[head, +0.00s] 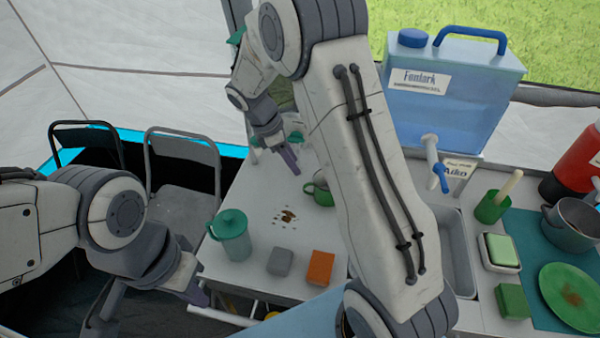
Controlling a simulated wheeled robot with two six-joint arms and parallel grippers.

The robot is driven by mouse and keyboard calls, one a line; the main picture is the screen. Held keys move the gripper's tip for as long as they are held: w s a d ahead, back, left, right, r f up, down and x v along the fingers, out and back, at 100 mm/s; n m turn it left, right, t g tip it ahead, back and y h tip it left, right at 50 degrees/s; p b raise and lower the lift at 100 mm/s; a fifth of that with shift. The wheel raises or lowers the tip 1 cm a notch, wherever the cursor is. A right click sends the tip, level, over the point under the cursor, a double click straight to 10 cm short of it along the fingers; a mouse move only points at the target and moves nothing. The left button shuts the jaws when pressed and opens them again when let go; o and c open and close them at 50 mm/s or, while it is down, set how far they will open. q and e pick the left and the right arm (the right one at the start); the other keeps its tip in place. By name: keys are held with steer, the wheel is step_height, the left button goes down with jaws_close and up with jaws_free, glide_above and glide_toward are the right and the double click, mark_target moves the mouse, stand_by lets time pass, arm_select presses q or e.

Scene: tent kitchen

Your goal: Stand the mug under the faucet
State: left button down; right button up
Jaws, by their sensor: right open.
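A green mug (319,192) stands on the white table, partly hidden behind my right arm, with its handle to the left. The faucet (434,162) is a white spout with a blue tap on the front of a blue water tank (440,110). Below it is a grey sink (456,250), partly covered by my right arm. My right gripper (288,156) is open and empty near the table's back edge, up and left of the mug. My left gripper (198,296) is low at the table's front left edge, apart from the mug; its jaw opening is unclear.
A teal lidded pitcher (231,238), a grey block (280,262) and an orange block (320,268) stand at the table's front. Brown crumbs (288,215) lie mid-table. Right of the sink are a green cup (490,207), soap dish (501,252), pot (576,222) and plate (572,297).

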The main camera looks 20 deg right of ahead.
steer(key=s+a+r+m+t+y, duration=0.1)
steer(key=s+a+r, duration=0.2)
steer(key=s+a, duration=0.25)
steer(key=s+a+r+m+y, duration=0.1)
steer(key=s+a+r+m, duration=0.1)
steer(key=s+a+r, duration=0.3)
steer(key=s+a+m+y, duration=0.1)
steer(key=s+a+m, duration=0.1)
steer(key=s, duration=0.6)
steer(key=s+a+m+y, duration=0.2)
steer(key=s+a, duration=0.3)
steer(key=s, duration=0.4)
steer(key=shift+s+m, duration=0.25)
steer(key=shift+m, duration=0.25)
